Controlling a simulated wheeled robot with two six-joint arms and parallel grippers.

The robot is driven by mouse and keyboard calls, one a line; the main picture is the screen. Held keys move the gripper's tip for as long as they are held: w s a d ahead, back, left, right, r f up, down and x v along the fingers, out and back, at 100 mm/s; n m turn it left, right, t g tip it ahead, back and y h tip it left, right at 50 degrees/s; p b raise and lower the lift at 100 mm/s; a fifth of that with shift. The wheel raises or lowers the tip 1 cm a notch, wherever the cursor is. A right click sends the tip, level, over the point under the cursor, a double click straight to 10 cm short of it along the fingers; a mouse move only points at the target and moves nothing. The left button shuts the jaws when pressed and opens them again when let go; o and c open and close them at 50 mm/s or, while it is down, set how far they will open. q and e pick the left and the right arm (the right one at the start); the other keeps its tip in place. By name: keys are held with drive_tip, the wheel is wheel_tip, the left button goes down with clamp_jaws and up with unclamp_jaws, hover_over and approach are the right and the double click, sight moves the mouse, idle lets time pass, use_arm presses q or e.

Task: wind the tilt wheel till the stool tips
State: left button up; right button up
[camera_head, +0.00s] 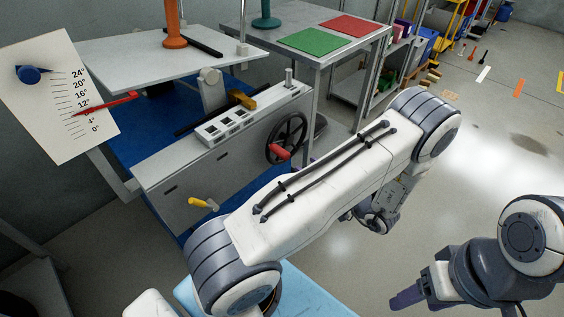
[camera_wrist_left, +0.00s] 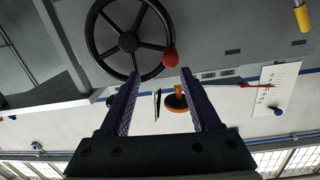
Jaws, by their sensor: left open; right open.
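The black tilt wheel (camera_head: 287,138) with its red knob (camera_head: 280,153) is on the side of the grey machine. In the left wrist view the wheel (camera_wrist_left: 97,30) and knob (camera_wrist_left: 170,58) lie just beyond my left gripper (camera_wrist_left: 160,82), whose fingers are apart and empty. In the head view the left gripper is largely hidden by my arm. The orange stool (camera_head: 174,28) stands upright on the white tilt platform (camera_head: 115,52). The red pointer (camera_head: 118,102) covers the scale board (camera_head: 50,100) between 12° and 4°. My right gripper (camera_head: 404,298) is open, low at the right, away from the machine.
A yellow-handled lever (camera_head: 203,203) sticks out low on the machine. A table (camera_head: 245,32) with green (camera_head: 310,41) and red (camera_head: 349,26) mats and a teal piece (camera_head: 265,16) stands behind. Several small items lie on the floor at the far right. The floor at right is mostly free.

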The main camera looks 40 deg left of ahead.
sight(280, 152)
use_arm(q)
drive_tip(key=shift+y, duration=0.5)
drive_tip(key=a, duration=0.7)
drive_tip(key=a+b, duration=0.1)
drive_tip(key=a, duration=0.3)
drive_tip(key=shift+s, duration=0.25)
drive_tip(key=shift+g, duration=0.4)
clamp_jaws()
